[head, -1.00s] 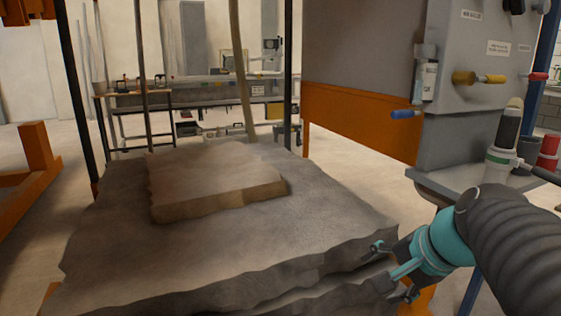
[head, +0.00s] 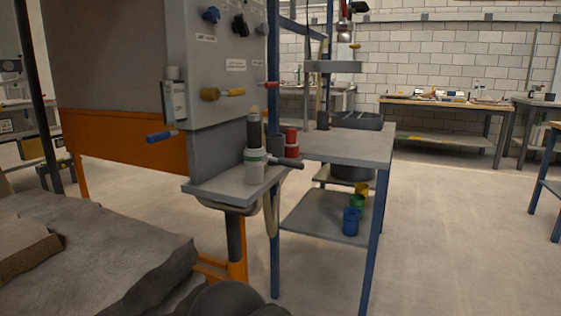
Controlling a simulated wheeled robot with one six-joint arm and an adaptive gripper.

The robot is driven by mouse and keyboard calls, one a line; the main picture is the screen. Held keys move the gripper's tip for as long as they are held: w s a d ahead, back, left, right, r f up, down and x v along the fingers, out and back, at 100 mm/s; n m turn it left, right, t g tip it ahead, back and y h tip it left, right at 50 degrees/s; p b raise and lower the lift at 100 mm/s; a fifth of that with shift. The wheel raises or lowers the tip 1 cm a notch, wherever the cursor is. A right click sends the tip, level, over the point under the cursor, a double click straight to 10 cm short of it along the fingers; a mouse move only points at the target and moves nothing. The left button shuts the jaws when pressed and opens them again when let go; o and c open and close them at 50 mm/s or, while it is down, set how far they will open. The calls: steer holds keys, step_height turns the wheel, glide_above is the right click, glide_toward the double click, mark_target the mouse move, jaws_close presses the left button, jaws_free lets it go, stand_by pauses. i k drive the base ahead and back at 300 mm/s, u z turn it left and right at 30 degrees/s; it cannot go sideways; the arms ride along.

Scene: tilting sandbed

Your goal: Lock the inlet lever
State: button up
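Several coloured levers are on the grey control panel (head: 215,90). A yellow lever (head: 222,94) points right on the front face. A red-tipped lever (head: 271,84) is at the panel's right edge. A blue-handled lever (head: 161,135) sticks out low on the left. The labels are too small to read, so I cannot tell which one is the inlet lever. My gripper is out of view; only a dark rounded part of my arm shows at the bottom edge.
The sandbed (head: 90,250) is at lower left. The floor at right is clear.

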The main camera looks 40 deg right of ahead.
mark_target(282, 160)
steer(key=z, duration=1.1)
steer(key=k, duration=1.25)
steer(key=u, duration=0.65)
steer(key=i, duration=1.2)
steer(key=z, duration=0.6)
